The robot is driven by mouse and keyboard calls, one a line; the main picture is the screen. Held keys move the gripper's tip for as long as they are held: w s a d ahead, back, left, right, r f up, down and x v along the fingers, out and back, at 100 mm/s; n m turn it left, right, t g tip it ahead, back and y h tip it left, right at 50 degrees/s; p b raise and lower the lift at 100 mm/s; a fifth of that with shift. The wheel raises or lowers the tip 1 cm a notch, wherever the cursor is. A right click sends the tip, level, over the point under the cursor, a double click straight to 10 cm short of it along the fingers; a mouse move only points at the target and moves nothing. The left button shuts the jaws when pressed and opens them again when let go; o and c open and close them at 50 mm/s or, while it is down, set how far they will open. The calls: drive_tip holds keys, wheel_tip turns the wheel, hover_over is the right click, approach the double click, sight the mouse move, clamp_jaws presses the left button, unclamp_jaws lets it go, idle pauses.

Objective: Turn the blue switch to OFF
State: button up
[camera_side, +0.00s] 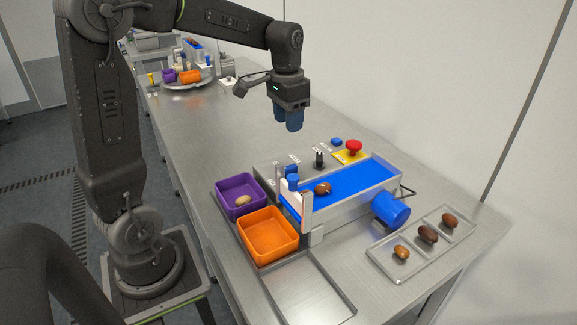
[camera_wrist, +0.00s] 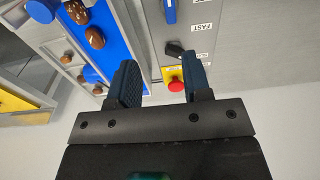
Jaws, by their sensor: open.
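A blue switch (camera_side: 291,169) stands on the grey control panel behind the left end of the conveyor, partly hidden by a blue cylinder in front. In the wrist view a blue lever (camera_wrist: 170,11) shows at the top edge, cut off by the frame; its setting cannot be read. A second small blue part (camera_side: 336,141) sits at the panel's far end. My gripper (camera_side: 288,122) hangs above and behind the panel, fingers down, touching nothing. In the wrist view my gripper (camera_wrist: 160,74) is open and empty, with a red button visible between its fingers.
A black knob (camera_side: 319,158) and a red mushroom button (camera_side: 353,148) share the panel. The blue belt (camera_side: 352,182) carries a date (camera_side: 323,188). Purple (camera_side: 223,209) and orange (camera_side: 268,254) bins stand left. A tray (camera_side: 377,265) holds dates.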

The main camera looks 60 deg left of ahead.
sight(288, 166)
drive_tip(key=shift+g, duration=0.3)
drive_tip(key=f, duration=0.5)
drive_tip(key=a+f, duration=0.1)
drive_tip(key=f, duration=0.4)
drive_tip(key=w+a+f, duration=0.1)
drive_tip(key=f, duration=0.4)
drive_tip(key=shift+w, duration=0.1)
drive_tip(key=shift+r, duration=0.1)
clamp_jaws()
